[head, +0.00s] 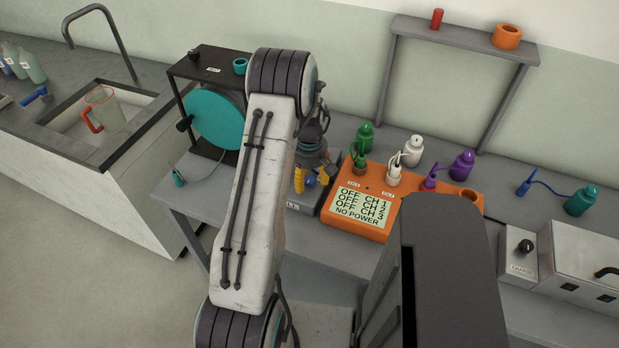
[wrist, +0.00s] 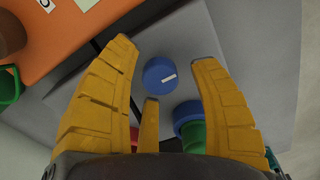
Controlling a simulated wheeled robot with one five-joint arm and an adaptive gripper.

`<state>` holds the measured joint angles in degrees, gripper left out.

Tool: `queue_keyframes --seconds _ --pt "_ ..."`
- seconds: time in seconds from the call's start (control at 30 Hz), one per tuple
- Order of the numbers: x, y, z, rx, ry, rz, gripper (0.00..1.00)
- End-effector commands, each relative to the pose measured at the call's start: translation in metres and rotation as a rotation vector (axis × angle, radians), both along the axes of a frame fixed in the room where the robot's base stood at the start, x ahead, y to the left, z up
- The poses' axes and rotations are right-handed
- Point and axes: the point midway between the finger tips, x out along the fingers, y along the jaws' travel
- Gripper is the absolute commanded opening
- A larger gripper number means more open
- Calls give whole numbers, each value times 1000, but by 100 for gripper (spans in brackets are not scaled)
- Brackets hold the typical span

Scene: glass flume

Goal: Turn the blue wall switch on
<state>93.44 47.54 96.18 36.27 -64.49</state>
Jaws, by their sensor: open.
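My gripper (head: 311,188) shows in the head view with yellow fingers pointing down over a small grey box (head: 305,207). In the wrist view its fingers (wrist: 157,40) are spread apart and empty. A round blue cap-like piece (wrist: 159,75) with a white label lies between them in the picture, over the grey surface. A bit of blue (head: 311,181) also shows between the fingers in the head view. I cannot tell whether any finger touches it, or whether it is the blue wall switch. No other clear blue wall switch shows.
An orange box (head: 367,226) beside the gripper reads OFF on its channels and NO POWER. Bottles, including a purple one (head: 461,165), stand around it. A teal disc (head: 213,118) stands left of my arm. A second blue ring (wrist: 187,112) with green sits near the right finger.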

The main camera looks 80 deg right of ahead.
Motion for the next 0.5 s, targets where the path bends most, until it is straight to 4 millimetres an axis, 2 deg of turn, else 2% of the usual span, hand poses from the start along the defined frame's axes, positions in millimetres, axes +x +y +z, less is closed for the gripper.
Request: queue_keyframes --seconds 0.3,0.5 --pt "0 0 -1 0 0 0 58" --pt "0 0 -1 0 0 0 40"
